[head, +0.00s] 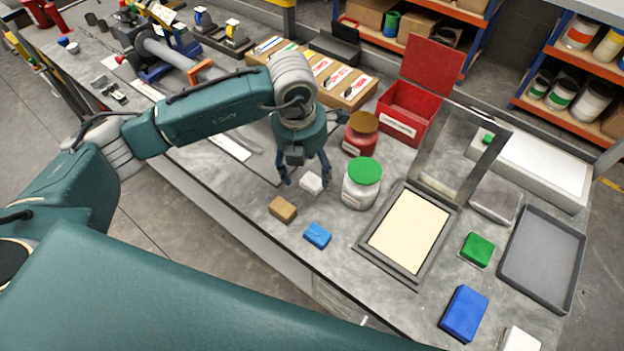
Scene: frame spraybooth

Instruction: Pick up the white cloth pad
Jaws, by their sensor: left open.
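A small white pad (311,183) lies on the grey bench, left of a white jar with a green lid. It looks like the white cloth pad. My left gripper (306,179) points down over it, open, with one finger to the left of the pad and the other at its right. I cannot tell whether the fingertips touch the pad or the bench. A second white block (520,340) is cut off by the bottom edge at the right. My right gripper is not in view.
The green-lidded jar (361,184) and a red jar (360,134) stand close right of the gripper. A brown block (283,209) and a blue block (317,236) lie nearer the front edge. A framed cream panel (408,231) and a grey tray (541,257) lie to the right.

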